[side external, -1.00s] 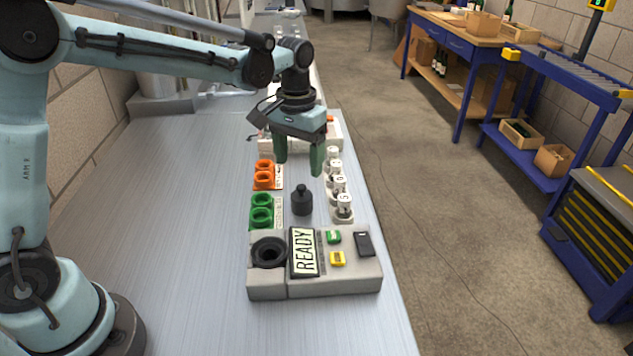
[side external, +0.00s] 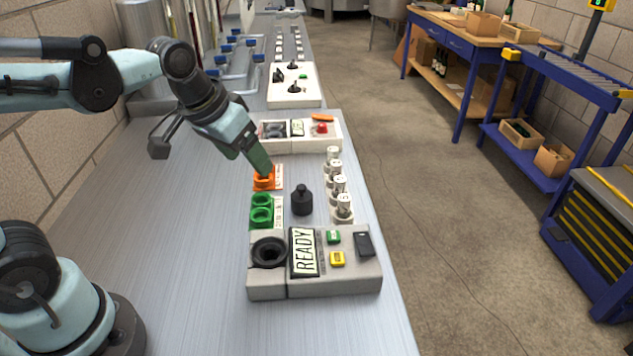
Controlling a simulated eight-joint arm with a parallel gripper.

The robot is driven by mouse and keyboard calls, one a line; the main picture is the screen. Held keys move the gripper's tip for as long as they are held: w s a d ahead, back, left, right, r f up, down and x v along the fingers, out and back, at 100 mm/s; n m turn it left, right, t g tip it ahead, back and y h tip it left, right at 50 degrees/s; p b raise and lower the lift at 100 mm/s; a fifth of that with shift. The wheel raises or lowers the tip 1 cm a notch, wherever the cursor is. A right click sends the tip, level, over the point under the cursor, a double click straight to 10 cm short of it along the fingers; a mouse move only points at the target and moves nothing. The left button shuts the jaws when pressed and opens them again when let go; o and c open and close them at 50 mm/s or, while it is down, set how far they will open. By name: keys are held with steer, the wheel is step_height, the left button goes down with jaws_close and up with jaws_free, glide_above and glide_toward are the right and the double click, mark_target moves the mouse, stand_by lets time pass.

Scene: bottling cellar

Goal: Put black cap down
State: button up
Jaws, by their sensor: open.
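The black cap (side external: 302,200) stands upright on the bench, right of the green ring-shaped holders (side external: 262,211) and left of the row of white-topped pieces. Nothing is holding it. My gripper (side external: 264,170) is tilted and open, with its green fingers at the orange ring-shaped holders (side external: 264,184), up and left of the black cap and apart from it. The fingers cover part of the orange holders. I cannot tell whether they touch them.
A grey unit with a black round socket (side external: 268,252) and a READY display (side external: 304,252) stands in front. White-topped pieces (side external: 340,184) line the right. Another control box (side external: 300,134) stands behind. The bench (side external: 170,215) is clear on the left.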

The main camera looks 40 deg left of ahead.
steer(key=s, duration=0.1)
steer(key=s+f+t, duration=0.2)
steer(key=s, duration=0.1)
steer(key=shift+a+f+m, duration=0.2)
steer(key=shift+a+m, duration=0.05)
steer(key=shift+m, duration=0.05)
